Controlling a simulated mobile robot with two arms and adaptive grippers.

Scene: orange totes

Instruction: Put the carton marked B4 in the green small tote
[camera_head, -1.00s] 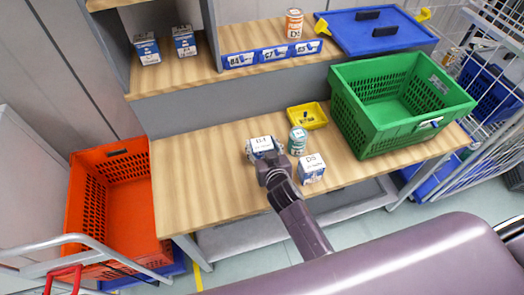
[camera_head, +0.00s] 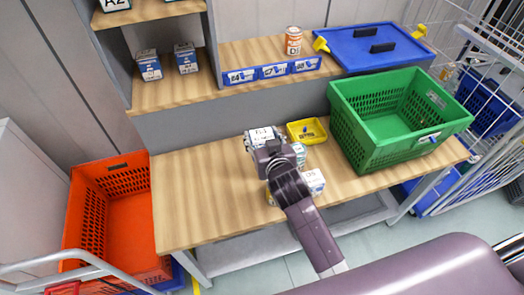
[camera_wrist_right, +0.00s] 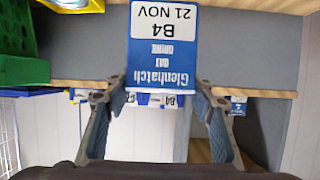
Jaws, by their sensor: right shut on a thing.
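The carton marked B4 (camera_head: 261,134), white and blue, is in my right gripper (camera_head: 272,152). In the right wrist view the B4 carton (camera_wrist_right: 160,45) appears upside down, between the two fingers of my right gripper (camera_wrist_right: 160,90). It appears held above the wooden bench, left of the yellow tray. The green small tote (camera_head: 365,150) stands to the right on the bench, open, with no contents visible. A green edge of it shows at the left of the right wrist view (camera_wrist_right: 25,70). My left gripper is not in view.
The yellow tray (camera_head: 292,134), a teal can (camera_head: 299,149) and a carton marked D5 (camera_head: 315,180) are near my right gripper, partly hidden. A blue lid (camera_head: 355,42) and an orange-white can (camera_head: 293,40) sit on the shelf. An orange tote (camera_head: 85,215) stands at left.

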